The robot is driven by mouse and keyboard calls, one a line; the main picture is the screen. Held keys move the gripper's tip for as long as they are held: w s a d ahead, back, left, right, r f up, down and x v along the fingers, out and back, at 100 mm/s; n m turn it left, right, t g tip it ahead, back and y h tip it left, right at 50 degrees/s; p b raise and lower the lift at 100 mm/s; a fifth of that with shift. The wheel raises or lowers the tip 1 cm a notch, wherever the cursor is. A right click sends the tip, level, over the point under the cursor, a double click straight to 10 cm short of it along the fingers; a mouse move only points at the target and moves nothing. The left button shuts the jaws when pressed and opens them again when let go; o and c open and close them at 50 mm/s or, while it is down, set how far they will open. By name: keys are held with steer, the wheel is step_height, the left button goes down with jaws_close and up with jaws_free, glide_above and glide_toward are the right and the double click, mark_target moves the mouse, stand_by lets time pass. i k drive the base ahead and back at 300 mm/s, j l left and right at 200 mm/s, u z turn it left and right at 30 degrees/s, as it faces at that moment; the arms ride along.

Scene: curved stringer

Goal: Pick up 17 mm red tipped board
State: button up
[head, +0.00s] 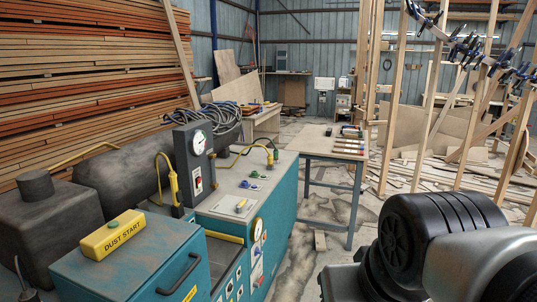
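Several small pieces, some with red ends, lie in a row at the right side of a wooden-topped table (318,147) in the middle distance. They are too small to tell which is the 17 mm red tipped board. More small pieces with reddish parts lie on a bench (264,127) farther back. Parts of my own arm fill the lower right corner. My gripper's fingers do not show.
A teal machine (270,205) with a gauge box (195,160) and a yellow dust start block (112,235) fills the near left. Stacked lumber (80,75) stands behind it. Upright posts with blue clamps and scattered boards (420,185) occupy the right.

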mark_target(335, 150)
steer(key=i+l+z, duration=0.3)
steer(key=i, duration=0.2)
steer(key=i+z, duration=0.45)
steer(key=i, duration=2.6)
steer(key=i+l+u, duration=0.1)
steer(key=i+u, duration=0.15)
steer(key=i, duration=0.3)
steer(key=i+l+u, duration=0.25)
steer(key=i, duration=0.3)
steer(key=i+l+u, duration=0.25)
steer(key=i, duration=0.25)
